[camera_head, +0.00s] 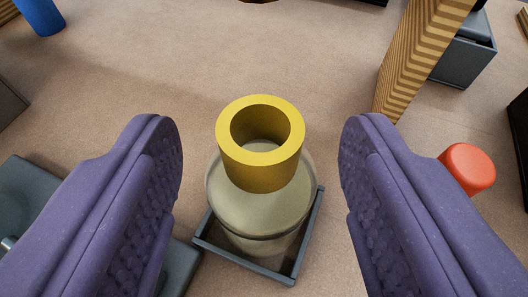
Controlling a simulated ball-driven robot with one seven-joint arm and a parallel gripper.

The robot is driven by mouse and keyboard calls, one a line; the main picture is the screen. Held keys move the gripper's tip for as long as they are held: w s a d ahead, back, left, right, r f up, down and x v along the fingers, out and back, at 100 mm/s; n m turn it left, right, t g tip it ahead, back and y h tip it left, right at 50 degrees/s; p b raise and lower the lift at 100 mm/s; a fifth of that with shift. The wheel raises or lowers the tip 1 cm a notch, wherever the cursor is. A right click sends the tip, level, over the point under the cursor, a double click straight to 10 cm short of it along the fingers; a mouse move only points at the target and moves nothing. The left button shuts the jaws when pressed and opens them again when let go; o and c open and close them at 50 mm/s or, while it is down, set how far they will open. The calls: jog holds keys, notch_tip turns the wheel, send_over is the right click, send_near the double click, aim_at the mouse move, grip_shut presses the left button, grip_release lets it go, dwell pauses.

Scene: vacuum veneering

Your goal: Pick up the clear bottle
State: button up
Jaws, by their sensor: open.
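A squat, pale olive, cloudy-looking bottle (261,213) stands upright in a shallow dark grey tray (245,262) at the lower middle. A thick yellow ring or collar (261,172) with an open hole sits on its top. I take this to be the clear bottle, though its body looks cloudy rather than fully clear. My gripper (260,130) is open, with one purple, textured finger on each side of the bottle. A gap shows between each finger and the bottle. The bottle's lower part is partly hidden by its own shoulder and the tray wall.
An orange-red cylinder (467,168) stands just right of my right finger. A striped layered wood block (422,52) rises behind it, beside a dark grey box (462,61). A blue cylinder (41,17) is at the upper left. Dark grey equipment (22,205) lies at left. The tan surface behind the bottle is clear.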

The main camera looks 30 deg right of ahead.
jog(key=shift+w+d, duration=0.15)
jog(key=shift+w, duration=0.15)
grip_shut()
